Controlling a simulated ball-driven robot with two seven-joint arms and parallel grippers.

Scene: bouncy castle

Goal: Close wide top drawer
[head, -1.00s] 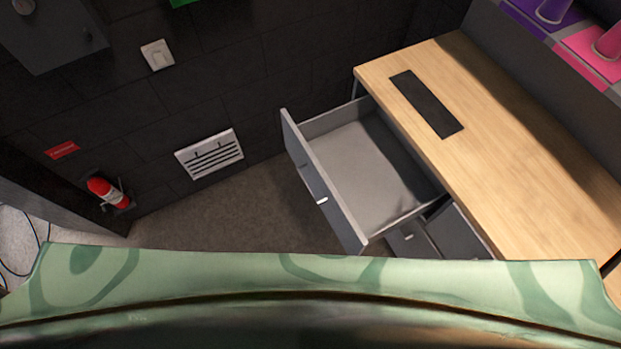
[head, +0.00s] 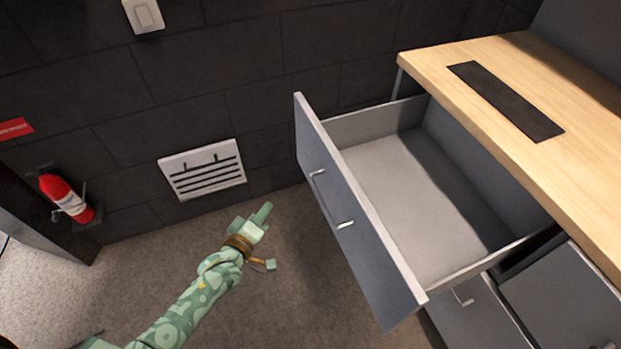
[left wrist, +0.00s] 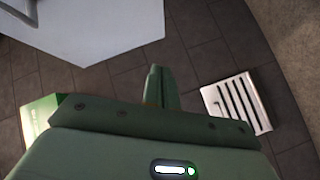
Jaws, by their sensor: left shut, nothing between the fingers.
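The wide top drawer (head: 362,213) is grey and pulled far out from under the wooden desk top (head: 540,95). In the left wrist view the shut fingers (left wrist: 160,85) show at the middle. My right gripper is in neither view.
Below the open drawer are more grey drawers (head: 480,315). A white wall vent (head: 203,170), a light switch (head: 143,15) and a red fire extinguisher (head: 66,198) are on the dark wall. Carpet floor (head: 300,270) is clear between my left arm and the drawer.

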